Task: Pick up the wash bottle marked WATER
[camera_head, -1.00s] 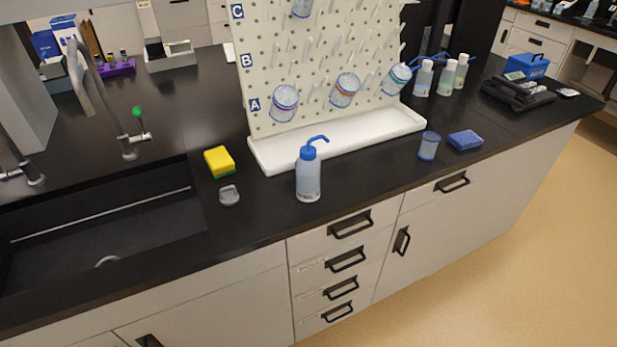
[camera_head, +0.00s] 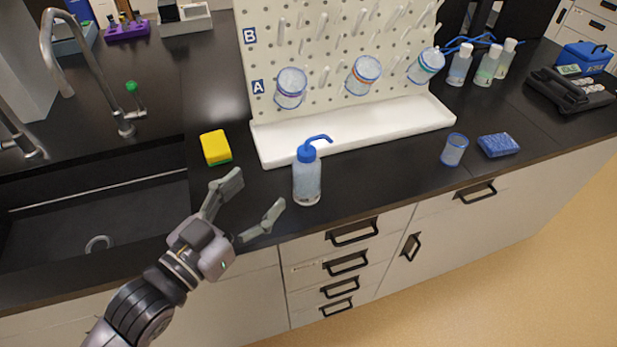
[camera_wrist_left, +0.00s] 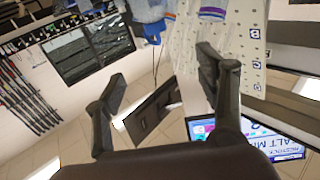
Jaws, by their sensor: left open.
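A wash bottle (camera_head: 307,182) with a pale translucent body, blue cap and bent blue spout stands upright near the counter's front edge. Its marking is too small to read. My left gripper (camera_head: 253,197) is open and empty, just left of the bottle and apart from it, with its fingers spread. In the left wrist view my open gripper (camera_wrist_left: 165,78) shows against a tilted, upside-down scene. A blue-capped shape at the top there may be this bottle, but I cannot be sure. My right gripper is not in view.
A pegboard (camera_head: 340,45) with hanging beakers and a white tray (camera_head: 360,138) stand behind the bottle. A yellow sponge (camera_head: 215,147) lies left, beside the sink (camera_head: 100,215). A beaker (camera_head: 454,150), a blue sponge (camera_head: 498,145) and several other bottles (camera_head: 487,66) are right.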

